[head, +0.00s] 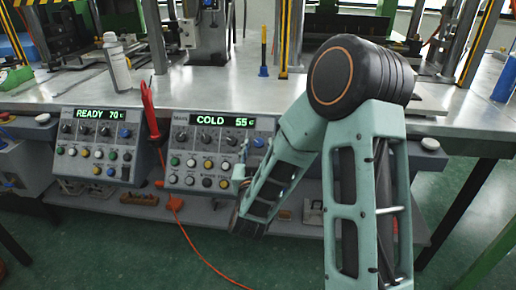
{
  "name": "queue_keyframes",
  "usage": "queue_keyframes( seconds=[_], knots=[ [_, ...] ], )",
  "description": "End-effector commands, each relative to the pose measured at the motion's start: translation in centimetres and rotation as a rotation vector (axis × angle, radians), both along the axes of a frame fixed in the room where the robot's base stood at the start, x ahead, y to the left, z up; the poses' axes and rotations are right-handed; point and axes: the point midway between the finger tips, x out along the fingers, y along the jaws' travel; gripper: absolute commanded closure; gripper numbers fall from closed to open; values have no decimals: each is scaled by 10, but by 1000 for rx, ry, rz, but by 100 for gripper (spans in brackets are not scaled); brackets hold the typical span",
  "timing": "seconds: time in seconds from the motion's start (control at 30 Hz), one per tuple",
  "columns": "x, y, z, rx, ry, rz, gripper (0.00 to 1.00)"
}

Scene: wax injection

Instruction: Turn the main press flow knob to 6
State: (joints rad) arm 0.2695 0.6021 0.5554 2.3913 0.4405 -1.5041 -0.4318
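Two grey control panels hang at the bench front. The left panel (97,147) shows "READY 70" and the right panel (219,155) shows "COLD 55". Each has a row of dark knobs with a blue knob at its right end, above coloured buttons. The labels are too small to read, so I cannot tell which is the main press flow knob or its setting. My arm comes down at the right. What looks like part of my gripper (241,168) is in front of the right panel's right side. Its fingers are not clear, and my arm hides the panel's right edge.
The metal bench top (240,90) carries a white bottle (117,65) and press columns. A red tool (149,107) hangs between the panels, with an orange cable (201,250) running to the floor. A lower shelf holds small items. White round buttons (430,143) sit at the bench front.

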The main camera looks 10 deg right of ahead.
Motion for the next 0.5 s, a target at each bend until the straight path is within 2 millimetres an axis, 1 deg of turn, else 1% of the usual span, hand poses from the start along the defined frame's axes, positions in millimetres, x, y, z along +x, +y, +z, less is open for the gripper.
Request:
queue_keyframes(
  seconds=[0.2, 0.5],
  knots=[
    [0, 0, 0, 0, 0, 0, 61],
    [0, 0, 0, 0, 1, -1, 94]
  ],
)
